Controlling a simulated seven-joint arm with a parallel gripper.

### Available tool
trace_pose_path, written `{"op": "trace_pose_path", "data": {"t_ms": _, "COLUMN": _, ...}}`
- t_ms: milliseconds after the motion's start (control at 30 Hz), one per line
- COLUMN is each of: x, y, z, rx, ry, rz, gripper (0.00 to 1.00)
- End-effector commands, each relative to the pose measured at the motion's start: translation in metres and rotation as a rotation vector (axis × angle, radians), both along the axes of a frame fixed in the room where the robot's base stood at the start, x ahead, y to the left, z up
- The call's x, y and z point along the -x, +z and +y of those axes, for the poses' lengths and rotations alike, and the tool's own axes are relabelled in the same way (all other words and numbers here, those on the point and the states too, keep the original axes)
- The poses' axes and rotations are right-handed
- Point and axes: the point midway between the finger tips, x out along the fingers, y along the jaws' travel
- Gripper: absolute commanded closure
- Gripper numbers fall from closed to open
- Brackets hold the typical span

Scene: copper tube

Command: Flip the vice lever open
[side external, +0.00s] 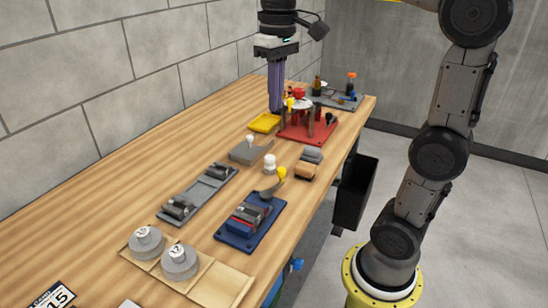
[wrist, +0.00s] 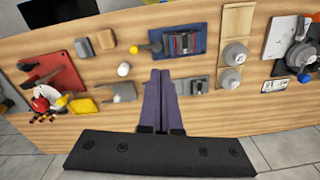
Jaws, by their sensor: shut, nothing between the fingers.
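The vice (side external: 246,214) is a dark grey and red block on a blue base plate (side external: 233,238), near the front edge of the bench. My gripper (side external: 275,109) is shut and empty, pointing down above the bench and apart from the lever. In the wrist view its purple fingertips (wrist: 160,73) lie together below the vice.
A grey rail fixture (side external: 205,188), a grey block (side external: 245,153) and a white knobbed piece (side external: 269,163) stand near the vice. Beyond are brown and grey blocks (side external: 306,171), a yellow tray (side external: 264,123) and a cluttered red plate (side external: 300,136). Round weights (side external: 180,262) sit in front. The bench's left side is clear.

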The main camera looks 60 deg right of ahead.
Motion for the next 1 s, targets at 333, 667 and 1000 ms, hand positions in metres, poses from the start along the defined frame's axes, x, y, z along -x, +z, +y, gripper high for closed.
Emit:
{"op": "trace_pose_path", "data": {"t_ms": 333, "x": -0.077, "y": -0.031, "z": -0.055, "rx": -0.050, "ry": -0.121, "rz": 0.194, "gripper": 1.00}}
{"op": "trace_pose_path", "data": {"t_ms": 667, "x": -0.121, "y": -0.097, "z": -0.111, "rx": -0.098, "ry": -0.214, "rz": 0.322, "gripper": 1.00}}
{"op": "trace_pose_path", "data": {"t_ms": 1000, "x": -0.120, "y": -0.124, "z": -0.128, "rx": -0.121, "ry": -0.250, "rz": 0.378, "gripper": 1.00}}
